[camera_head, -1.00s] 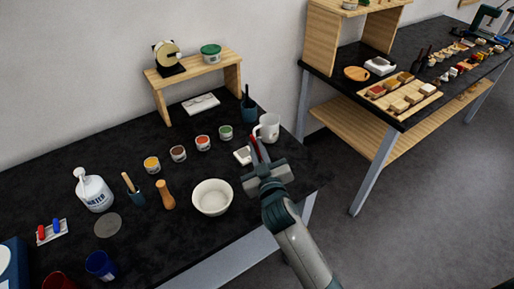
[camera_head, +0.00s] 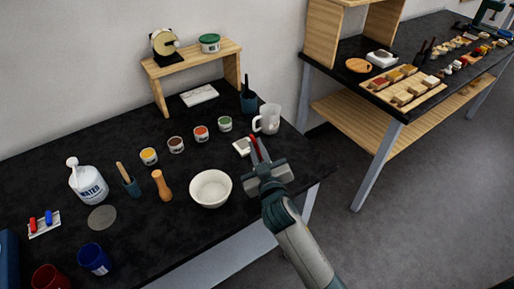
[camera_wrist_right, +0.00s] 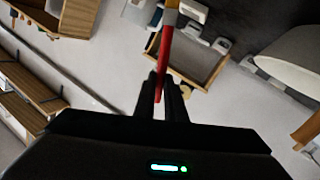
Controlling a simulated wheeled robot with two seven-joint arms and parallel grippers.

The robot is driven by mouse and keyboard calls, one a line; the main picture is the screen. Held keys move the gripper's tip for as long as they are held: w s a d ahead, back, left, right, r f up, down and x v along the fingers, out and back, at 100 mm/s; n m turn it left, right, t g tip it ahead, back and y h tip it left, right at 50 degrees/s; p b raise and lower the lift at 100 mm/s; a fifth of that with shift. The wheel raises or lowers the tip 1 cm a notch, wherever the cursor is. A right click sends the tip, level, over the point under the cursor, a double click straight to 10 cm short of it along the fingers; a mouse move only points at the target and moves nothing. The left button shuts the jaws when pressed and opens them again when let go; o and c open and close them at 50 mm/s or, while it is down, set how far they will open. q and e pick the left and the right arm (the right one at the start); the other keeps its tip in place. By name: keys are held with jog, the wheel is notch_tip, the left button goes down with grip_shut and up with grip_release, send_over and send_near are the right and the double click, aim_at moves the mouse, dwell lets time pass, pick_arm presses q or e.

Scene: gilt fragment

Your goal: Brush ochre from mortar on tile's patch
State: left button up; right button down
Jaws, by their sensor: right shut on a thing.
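My right gripper (camera_head: 259,161) is shut on a red-handled brush (camera_wrist_right: 165,60) over the right end of the black table. I cannot tell which bears the patch. My left gripper is out of view.
Several small pots, one with yellow (camera_head: 149,156), stand in a row behind the mortar. The table's front edge is near.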

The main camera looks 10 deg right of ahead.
jog(key=shift+f+b, duration=0.65)
jog(key=shift+f, duration=0.2)
dwell(0.5)
jog(key=shift+w, duration=0.15)
jog(key=shift+w+a, duration=0.25)
jog(key=shift+w, duration=0.35)
jog(key=shift+w+a, duration=0.2)
jog(key=shift+w, duration=0.4)
jog(key=shift+s, duration=0.1)
jog(key=shift+s+d, duration=0.25)
jog(key=shift+s, duration=0.4)
jog(key=shift+s+d, duration=0.25)
jog(key=shift+s, duration=0.35)
